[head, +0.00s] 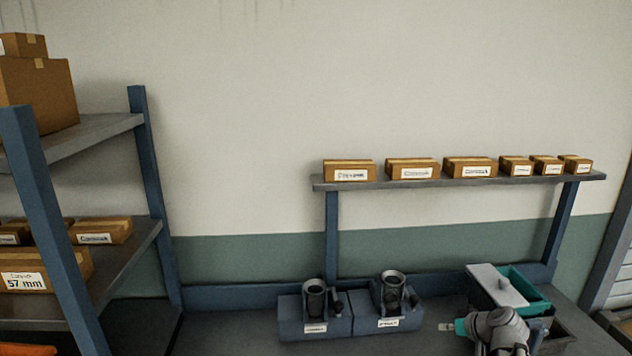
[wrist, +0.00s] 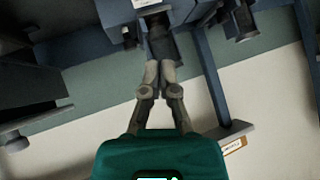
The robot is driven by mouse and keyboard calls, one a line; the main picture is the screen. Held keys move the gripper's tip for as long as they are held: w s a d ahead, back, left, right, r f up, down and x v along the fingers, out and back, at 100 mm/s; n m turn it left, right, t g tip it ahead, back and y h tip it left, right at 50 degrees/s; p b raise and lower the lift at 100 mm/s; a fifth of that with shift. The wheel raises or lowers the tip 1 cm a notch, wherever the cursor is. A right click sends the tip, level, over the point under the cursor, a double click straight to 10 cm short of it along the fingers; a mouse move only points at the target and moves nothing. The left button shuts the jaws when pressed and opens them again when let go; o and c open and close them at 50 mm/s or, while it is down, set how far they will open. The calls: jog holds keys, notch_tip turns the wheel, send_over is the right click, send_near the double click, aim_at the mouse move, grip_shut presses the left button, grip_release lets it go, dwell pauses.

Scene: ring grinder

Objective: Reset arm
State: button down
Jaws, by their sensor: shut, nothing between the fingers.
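My gripper (wrist: 160,68) shows in the wrist view with its two fingers together and nothing between them. Its teal body fills the bottom of that view. In the head view my gripper (head: 446,327) is low on the right, in front of the workbench, with its fingers pointing left. My grey arm bends beside it. Two dark blue ring grinders stand on the bench: a left one (head: 316,322) and a right one (head: 372,318). My gripper is to the right of both and looks apart from them, though the depth is hard to judge.
A shelf (head: 400,183) above the bench holds several labelled cardboard boxes. A teal bin (head: 526,284) with a grey lid (head: 497,284) stands close behind my arm. A blue rack (head: 146,160) with more boxes stands at the left. The wall space between rack and shelf is clear.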

jog(key=s+a+f+g+h, duration=0.2)
jog(key=s+a+f+g, duration=0.1)
jog(key=a, duration=0.6)
jog(key=s+a+f+m+g+h, duration=0.1)
jog(key=s+a+f+g+h, duration=0.2)
jog(key=s+a, duration=0.5)
jog(key=shift+s+a+f+m+g, duration=0.15)
jog(key=shift+a+f+m+g, duration=0.25)
jog(key=shift+g, duration=0.9)
